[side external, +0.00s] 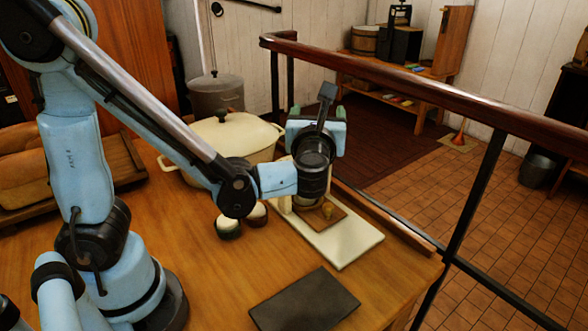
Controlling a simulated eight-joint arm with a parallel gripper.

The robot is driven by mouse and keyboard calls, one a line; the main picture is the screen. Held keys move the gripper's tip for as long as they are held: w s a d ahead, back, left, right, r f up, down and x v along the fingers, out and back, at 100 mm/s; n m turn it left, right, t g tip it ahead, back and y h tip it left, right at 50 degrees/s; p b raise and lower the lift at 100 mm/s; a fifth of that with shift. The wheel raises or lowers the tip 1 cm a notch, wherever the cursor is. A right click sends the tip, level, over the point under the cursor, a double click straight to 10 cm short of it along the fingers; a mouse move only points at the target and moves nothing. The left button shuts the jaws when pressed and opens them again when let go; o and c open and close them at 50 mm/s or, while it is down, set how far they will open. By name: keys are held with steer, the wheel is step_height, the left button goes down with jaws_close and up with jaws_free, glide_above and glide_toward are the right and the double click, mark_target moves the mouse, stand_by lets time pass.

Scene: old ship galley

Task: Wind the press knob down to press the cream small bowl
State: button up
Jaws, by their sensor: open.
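The press has a pale cream base board (345,240) on the wooden table, with a brown plate (330,219) on it. A small yellowish-brown piece (327,209) shows above the plate; I cannot tell what it is. My gripper (316,130) is over the back of the press, with its blue sides spread apart, open. My wrist hides the press knob and most of the press frame. I cannot make out the cream small bowl; it may be hidden behind my wrist.
A large cream lidded pot (222,138) stands just left of the press. Two small dark, pale-topped containers (228,227) (257,213) sit before it. A dark flat slab (304,300) lies near the front. A wooden rail (420,90) runs beyond the table. Table's middle is clear.

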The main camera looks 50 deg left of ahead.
steer(key=s+d+r, duration=0.2)
steer(key=d+r, duration=0.1)
steer(key=d, duration=0.2)
steer(key=shift+d+r, duration=0.2)
steer(key=shift+r, duration=0.05)
step_height(320, 180, down, 10)
steer(key=n+g+y, duration=0.4)
steer(key=g, duration=0.2)
steer(key=x, duration=1.2)
steer(key=shift+s+a+f, duration=0.15)
steer(key=shift+s+a, duration=0.05)
